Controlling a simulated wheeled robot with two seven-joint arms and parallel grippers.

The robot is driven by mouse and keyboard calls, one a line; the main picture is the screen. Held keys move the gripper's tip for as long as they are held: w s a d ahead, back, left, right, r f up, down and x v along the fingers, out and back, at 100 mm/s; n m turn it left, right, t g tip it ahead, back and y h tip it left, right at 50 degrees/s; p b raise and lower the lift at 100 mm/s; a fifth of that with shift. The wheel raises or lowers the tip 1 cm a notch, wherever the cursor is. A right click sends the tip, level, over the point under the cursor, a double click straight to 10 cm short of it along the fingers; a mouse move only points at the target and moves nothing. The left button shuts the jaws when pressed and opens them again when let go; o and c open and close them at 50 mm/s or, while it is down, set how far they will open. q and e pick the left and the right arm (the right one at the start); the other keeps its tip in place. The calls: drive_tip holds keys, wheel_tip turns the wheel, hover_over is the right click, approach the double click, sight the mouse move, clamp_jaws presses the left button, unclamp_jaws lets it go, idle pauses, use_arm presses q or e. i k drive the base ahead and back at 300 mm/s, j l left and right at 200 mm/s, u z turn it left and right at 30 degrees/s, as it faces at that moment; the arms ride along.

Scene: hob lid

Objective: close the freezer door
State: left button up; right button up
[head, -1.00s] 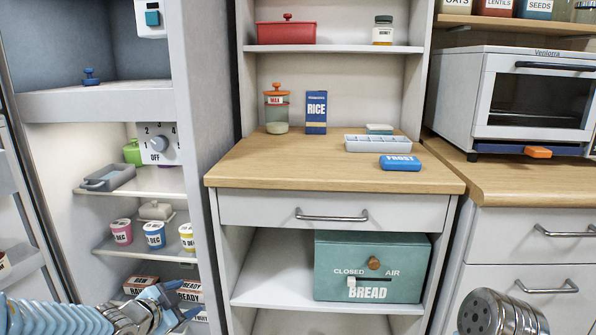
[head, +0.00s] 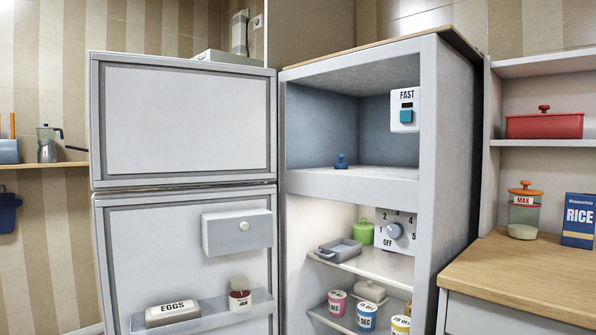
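The freezer door (head: 186,120) is the upper, smaller door on the left of the fridge, swung wide open with its inner panel facing me. The freezer compartment (head: 318,122) is open. It has blue-grey walls, a small blue knobbed object (head: 341,161) on its floor and a white FAST switch box (head: 405,109) on its right wall. The lower fridge door (head: 150,262) also stands open, directly below the freezer door. Neither of my grippers shows in the head view now.
The open fridge compartment holds a tray (head: 338,250), a green pot (head: 363,231), a dial (head: 395,231) and several cups (head: 366,316). The lower door carries an EGGS box (head: 172,313) and a jar (head: 240,295). A wooden counter (head: 520,275) stands at the right.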

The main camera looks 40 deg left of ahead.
sight(155, 122)
drive_tip(key=j+u, duration=0.25)
drive_tip(key=j, duration=0.85)
drive_tip(key=j+u, duration=0.25)
drive_tip(key=j, duration=0.85)
drive_tip(key=k+j, duration=0.1)
drive_tip(key=j, duration=1.5)
drive_tip(key=k+j, duration=0.15)
drive_tip(key=j, duration=0.7)
drive_tip(key=i+j+z, duration=0.15)
drive_tip(key=j+z, duration=0.35)
drive_tip(key=j, duration=0.15)
drive_tip(key=j+z, duration=0.5)
drive_tip(key=j, duration=0.15)
drive_tip(key=k+j+z, duration=0.1)
drive_tip(key=j+z, duration=0.35)
drive_tip(key=j, duration=0.2)
